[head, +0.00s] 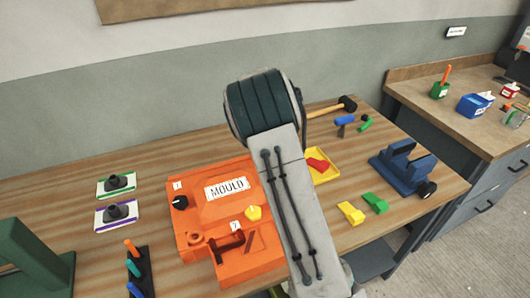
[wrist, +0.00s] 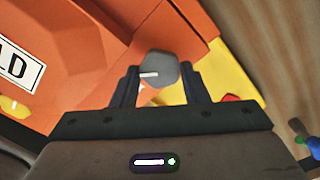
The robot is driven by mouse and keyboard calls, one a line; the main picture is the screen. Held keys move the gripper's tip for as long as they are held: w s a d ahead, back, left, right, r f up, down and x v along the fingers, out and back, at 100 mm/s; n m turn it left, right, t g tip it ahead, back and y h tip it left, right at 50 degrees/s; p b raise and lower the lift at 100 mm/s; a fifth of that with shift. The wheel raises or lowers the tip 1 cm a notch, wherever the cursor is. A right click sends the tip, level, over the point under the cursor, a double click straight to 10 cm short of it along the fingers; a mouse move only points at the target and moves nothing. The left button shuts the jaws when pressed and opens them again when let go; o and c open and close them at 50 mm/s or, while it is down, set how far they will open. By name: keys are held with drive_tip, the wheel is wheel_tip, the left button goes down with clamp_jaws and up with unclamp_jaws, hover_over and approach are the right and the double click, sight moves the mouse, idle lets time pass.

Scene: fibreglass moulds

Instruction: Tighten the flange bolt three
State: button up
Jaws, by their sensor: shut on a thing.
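The orange mould (head: 208,241) with a "MOULD" label lies on the bench; in the wrist view it also shows (wrist: 105,62). A grey hexagonal bolt head (wrist: 160,68) with a white line stands at the mould's edge, between my gripper's fingers. My gripper (wrist: 159,82) is shut on this bolt head. No readable number shows beside it. A black bolt (head: 180,202) sits at the mould's left, near a numbered tag. A yellow bolt (head: 253,213) sits at its front, near another tag. My arm hides the mould's right side and my gripper in the head view.
A yellow tray (head: 329,177) with a red piece (head: 317,165) is right of the mould. Yellow (head: 351,212) and green (head: 375,203) blocks and a blue vise (head: 403,168) stand farther right. A hammer (head: 333,107) lies behind.

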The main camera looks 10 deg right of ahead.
drive_tip(key=m, duration=0.1)
drive_tip(key=m+p, duration=0.1)
drive_tip(key=m, duration=0.1)
drive_tip(key=m+p, duration=0.1)
drive_tip(key=shift+w+r+m, duration=0.15)
drive_tip(key=shift+r+m, duration=0.1)
drive_tip(key=shift+m, duration=0.05)
drive_tip(key=shift+m+p, duration=0.9)
drive_tip(key=shift+m, duration=1.1)
drive_tip(key=o, duration=0.9)
drive_tip(key=shift+f, duration=0.1)
drive_tip(key=shift+o, duration=0.3)
drive_tip(key=shift+a+f, duration=0.1)
drive_tip(key=shift+f, duration=0.15)
